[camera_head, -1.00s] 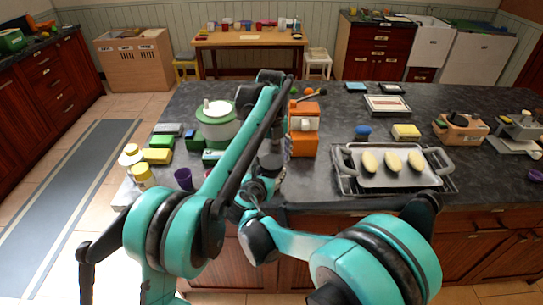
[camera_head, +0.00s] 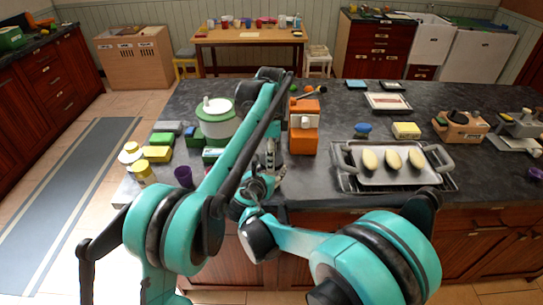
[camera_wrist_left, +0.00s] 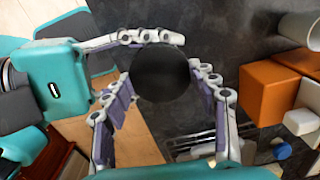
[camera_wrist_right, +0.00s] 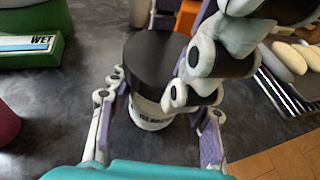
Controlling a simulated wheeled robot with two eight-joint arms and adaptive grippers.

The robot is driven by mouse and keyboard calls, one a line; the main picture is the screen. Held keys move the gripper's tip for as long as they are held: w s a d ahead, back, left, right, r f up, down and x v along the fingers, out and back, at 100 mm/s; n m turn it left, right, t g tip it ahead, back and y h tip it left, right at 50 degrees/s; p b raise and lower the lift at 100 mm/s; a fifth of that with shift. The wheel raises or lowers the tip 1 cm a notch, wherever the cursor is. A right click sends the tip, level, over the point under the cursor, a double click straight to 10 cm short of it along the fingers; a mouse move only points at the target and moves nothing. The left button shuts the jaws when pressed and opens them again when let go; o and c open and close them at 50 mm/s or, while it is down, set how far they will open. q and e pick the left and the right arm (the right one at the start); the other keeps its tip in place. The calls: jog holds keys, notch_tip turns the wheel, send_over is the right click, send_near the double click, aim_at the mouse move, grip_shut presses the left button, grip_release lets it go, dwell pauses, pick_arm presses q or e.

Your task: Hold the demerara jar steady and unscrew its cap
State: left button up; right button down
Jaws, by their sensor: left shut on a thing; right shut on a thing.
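The demerara jar has a white body (camera_wrist_right: 150,113) with a partly hidden dark label and a wide black cap (camera_wrist_right: 153,60). It stands upright on the dark counter. My right gripper (camera_wrist_right: 158,120) is shut on the jar body, a finger on each side. My left gripper (camera_wrist_left: 162,90) is shut around the cap from above; the cap (camera_wrist_left: 160,72) shows as a black disc between its fingers. In the head view both grippers meet near the counter's front edge (camera_head: 268,172), and arm links hide most of the jar. The cap still sits on the body.
An orange appliance (camera_head: 304,135) stands just right of the grippers. A tray (camera_head: 365,179) with pale oval items is further right. A purple cup (camera_head: 184,176), yellow-lidded jar (camera_head: 143,173), green boxes and a white-green pot (camera_head: 217,128) stand left. A green box (camera_wrist_right: 30,45) is close to the jar.

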pick_arm(q)
jog(key=n, duration=0.4)
jog(key=shift+n, duration=0.4)
jog(key=n, duration=3.2)
jog(key=shift+r+n, duration=0.1)
jog(key=shift+n, duration=0.3)
jog(key=n, duration=0.3)
jog(key=shift+n, duration=0.4)
jog(key=shift+r, duration=0.2)
